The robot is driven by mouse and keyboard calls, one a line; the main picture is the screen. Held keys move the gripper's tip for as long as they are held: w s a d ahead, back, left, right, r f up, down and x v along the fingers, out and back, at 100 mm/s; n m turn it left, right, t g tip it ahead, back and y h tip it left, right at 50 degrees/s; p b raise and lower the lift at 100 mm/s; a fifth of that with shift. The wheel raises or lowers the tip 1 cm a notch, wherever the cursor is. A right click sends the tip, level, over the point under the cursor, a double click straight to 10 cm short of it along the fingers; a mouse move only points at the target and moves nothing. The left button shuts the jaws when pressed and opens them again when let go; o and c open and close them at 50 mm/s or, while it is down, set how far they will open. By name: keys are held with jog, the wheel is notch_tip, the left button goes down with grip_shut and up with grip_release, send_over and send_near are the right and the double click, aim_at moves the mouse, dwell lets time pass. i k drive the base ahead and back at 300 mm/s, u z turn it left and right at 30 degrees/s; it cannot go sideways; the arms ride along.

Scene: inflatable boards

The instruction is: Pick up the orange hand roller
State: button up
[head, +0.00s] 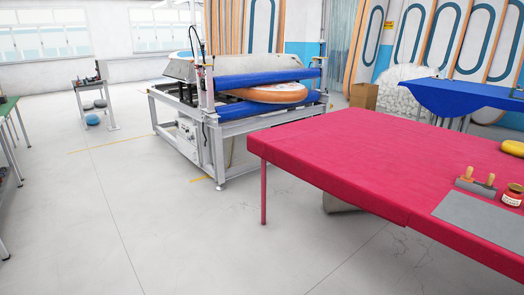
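Two small tools with orange-tan handles and grey lower parts stand side by side on the red-pink table (350,150) at the right. The left one (468,175) and the right one (489,182) look alike at this size. I cannot tell whether either is the orange hand roller, and no other clear roller shows on the table. My gripper is not in view.
A yellow object (514,148) lies at the right edge. A machine with blue rollers (265,77) stands behind the table. The floor (110,220) at left is clear.

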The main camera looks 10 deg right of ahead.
aim_at(467, 178)
jog(key=z, duration=0.75)
jog(key=i, duration=0.95)
jog(key=z, duration=0.45)
